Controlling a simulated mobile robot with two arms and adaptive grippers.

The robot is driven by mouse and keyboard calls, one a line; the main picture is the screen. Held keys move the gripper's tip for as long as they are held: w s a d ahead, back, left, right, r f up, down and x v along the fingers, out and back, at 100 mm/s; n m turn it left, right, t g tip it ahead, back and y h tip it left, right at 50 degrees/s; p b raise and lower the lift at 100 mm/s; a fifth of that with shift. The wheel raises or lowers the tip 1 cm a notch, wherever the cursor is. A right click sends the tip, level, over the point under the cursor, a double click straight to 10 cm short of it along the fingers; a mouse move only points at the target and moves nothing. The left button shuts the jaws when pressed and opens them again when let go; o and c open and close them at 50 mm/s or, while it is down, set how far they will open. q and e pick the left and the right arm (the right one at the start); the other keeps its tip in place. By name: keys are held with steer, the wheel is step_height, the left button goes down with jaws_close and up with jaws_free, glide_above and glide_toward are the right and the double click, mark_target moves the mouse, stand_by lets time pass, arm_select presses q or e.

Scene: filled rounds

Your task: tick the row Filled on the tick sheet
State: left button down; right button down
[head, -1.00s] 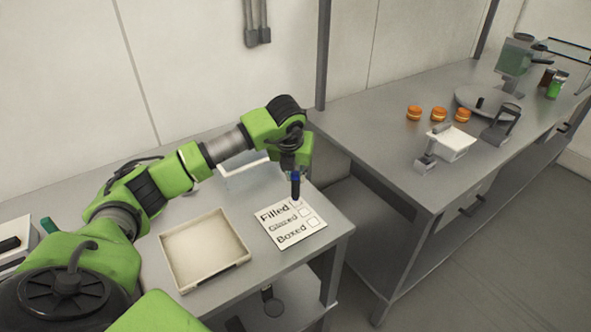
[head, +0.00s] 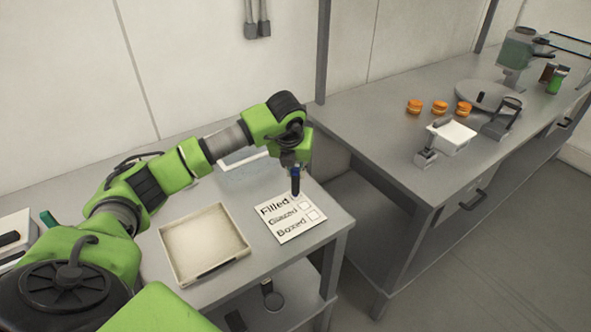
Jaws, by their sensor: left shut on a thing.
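The white tick sheet (head: 283,232) lies on the near grey table, with rows Filled, Glazed and Boxed and a box at the right of each row. My left gripper (head: 294,166) points down over the sheet's top edge and is shut on a dark blue pen (head: 295,182). The pen is upright, its tip at or just above the Filled row's box, which it partly covers. I cannot tell whether the tip touches the paper or whether a mark is there. My right gripper is not in view.
An empty beige tray (head: 205,245) sits left of the sheet. A pale clear-looking bin (head: 243,172) stands behind my left arm. The right counter holds several orange filled rounds (head: 440,107), a white box-like device (head: 451,137) and a round plate (head: 489,95).

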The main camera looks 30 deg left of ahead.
arm_select(q)
steer(key=shift+f+b, duration=0.3)
steer(key=shift+f, duration=0.1)
stand_by(0.4)
steer(key=shift+f, duration=0.1)
stand_by(1.3)
steer(key=shift+r, duration=0.8)
steer(key=shift+r+p, duration=1.65)
steer(key=shift+r, duration=1.15)
